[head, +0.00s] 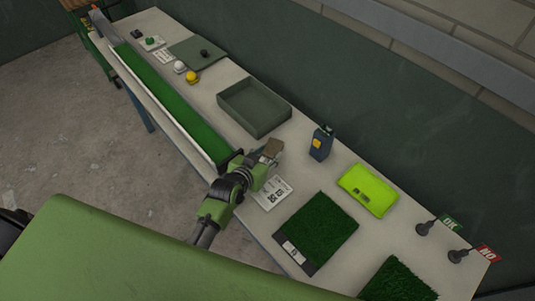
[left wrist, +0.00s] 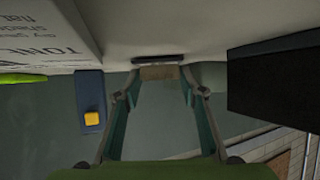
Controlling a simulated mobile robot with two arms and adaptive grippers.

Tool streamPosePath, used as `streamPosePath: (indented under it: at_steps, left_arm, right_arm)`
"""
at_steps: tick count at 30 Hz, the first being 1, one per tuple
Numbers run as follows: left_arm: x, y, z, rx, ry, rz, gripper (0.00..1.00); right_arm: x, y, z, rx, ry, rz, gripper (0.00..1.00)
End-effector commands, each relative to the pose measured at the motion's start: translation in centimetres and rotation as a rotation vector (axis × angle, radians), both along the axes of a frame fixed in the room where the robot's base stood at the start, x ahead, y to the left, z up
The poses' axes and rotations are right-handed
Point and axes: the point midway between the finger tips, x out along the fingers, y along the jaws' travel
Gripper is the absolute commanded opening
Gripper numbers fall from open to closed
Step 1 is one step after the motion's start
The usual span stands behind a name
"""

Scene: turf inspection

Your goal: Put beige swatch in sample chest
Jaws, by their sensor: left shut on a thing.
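The beige swatch (left wrist: 158,73) is between the fingertips of my left gripper (left wrist: 160,90) in the left wrist view. In the head view, my left gripper (head: 268,156) is shut on the swatch (head: 273,147), above the pale table. The open grey-green box (head: 276,124), which looks like the sample chest, stands just beyond the gripper, up and left of it. The box looks empty. It shows as a dark block (left wrist: 275,75) at the right of the left wrist view. My right gripper is not in view.
A blue device (head: 320,145) with a yellow patch stands right of the gripper. A printed card (head: 273,193), turf sample (head: 322,228) and lime case (head: 367,190) lie nearer. A long green turf channel (head: 170,98) runs along the table's left edge.

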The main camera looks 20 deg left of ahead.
Motion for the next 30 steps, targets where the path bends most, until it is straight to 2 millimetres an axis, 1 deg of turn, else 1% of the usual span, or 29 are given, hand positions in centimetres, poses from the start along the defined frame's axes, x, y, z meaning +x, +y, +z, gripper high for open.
streamPosePath:
  at_steps: [4,5,6,9,15,19,23,30]
  left_arm:
    - [0.0,0.0,-0.5,0.000,0.001,0.000,0.28]
    - [0.0,0.0,-0.4,0.000,0.000,0.000,0.45]
    - [0.0,0.0,-0.3,0.000,0.000,0.000,0.54]
    - [0.0,0.0,-0.3,0.000,0.000,0.000,0.54]
    - [0.0,0.0,-0.3,0.000,0.000,0.000,0.54]
    - [-0.1,0.0,0.2,0.000,0.000,0.000,0.54]
    - [-1.2,0.2,0.5,0.000,0.000,0.000,0.54]
    - [-4.8,0.8,2.4,0.001,0.000,0.000,0.54]
  right_arm:
    - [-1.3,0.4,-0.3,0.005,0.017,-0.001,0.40]
    - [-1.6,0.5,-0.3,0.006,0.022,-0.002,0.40]
    - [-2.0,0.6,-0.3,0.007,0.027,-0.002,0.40]
    - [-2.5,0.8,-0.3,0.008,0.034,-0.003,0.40]
    - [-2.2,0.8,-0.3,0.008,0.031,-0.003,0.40]
    - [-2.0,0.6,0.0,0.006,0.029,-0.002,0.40]
    - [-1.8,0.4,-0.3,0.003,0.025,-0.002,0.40]
    - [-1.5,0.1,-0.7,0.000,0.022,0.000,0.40]
